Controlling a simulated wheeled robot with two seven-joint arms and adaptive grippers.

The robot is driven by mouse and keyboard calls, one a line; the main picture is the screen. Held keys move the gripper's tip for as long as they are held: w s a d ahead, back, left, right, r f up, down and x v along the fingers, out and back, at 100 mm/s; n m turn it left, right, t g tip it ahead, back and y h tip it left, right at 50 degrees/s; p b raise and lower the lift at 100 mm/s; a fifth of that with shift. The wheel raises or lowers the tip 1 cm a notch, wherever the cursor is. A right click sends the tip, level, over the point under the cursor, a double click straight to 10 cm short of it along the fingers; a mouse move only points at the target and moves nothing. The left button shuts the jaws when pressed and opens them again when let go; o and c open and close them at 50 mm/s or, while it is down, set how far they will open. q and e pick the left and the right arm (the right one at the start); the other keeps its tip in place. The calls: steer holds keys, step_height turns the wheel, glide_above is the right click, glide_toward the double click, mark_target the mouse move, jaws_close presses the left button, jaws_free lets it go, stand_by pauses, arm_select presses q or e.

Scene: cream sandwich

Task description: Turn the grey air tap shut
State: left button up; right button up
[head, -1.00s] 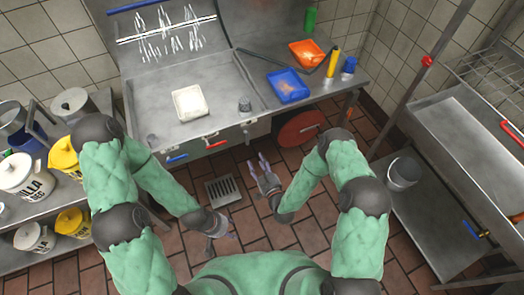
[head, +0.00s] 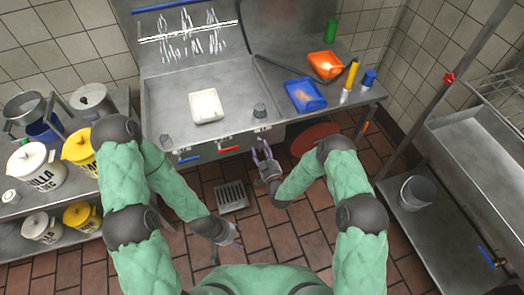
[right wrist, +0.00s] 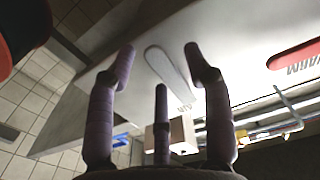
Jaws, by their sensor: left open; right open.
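The grey air tap (right wrist: 166,70) shows in the right wrist view as a pale grey, rounded lever slanting across the pale panel. It appears between the outer fingers of my right gripper (right wrist: 160,60), which is open and empty. I cannot tell whether the fingers touch the lever. In the head view my right gripper (head: 262,150) is just in front of the sink unit's front panel, at its right part; the grey tap is too small to make out clearly there. My left gripper (head: 230,238) is open and empty, low over the tiled floor, away from the sink.
A blue lever (head: 189,159) and a red lever (head: 229,149) sit on the same front panel, left of my right gripper. The red lever (right wrist: 295,54) also shows in the right wrist view. A round red thing (head: 314,137) is under the counter. A floor drain (head: 231,196) lies below.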

mark_target(269, 133)
steer(key=shift+w, duration=0.1)
jaws_close()
steer(key=shift+d+n, duration=0.1)
steer(key=shift+n, duration=0.2)
steer(key=d+n+b, duration=0.1)
steer(key=n, duration=0.1)
steer(key=d+r+n+b, duration=0.1)
steer(key=n+b, duration=0.1)
steer(key=n, duration=0.1)
steer(key=w+d+n+b, duration=0.1)
steer(key=n, duration=0.2)
steer(key=shift+r, duration=0.35)
steer(key=n, duration=0.1)
steer(key=r+n+b, duration=0.1)
steer(key=n, duration=0.1)
steer(key=n+b, duration=0.1)
steer(key=shift+w+d+r+n, duration=0.15)
steer(key=shift+d+r+n, duration=0.15)
steer(key=shift+d+r, duration=0.05)
steer(key=shift+r+n+b, duration=0.45)
steer(key=shift+r+n, duration=0.1)
steer(key=shift+n, duration=0.65)
steer(key=shift+r+n+b, duration=0.45)
steer(key=shift+r+n, duration=0.05)
steer(key=shift+n, duration=0.7)
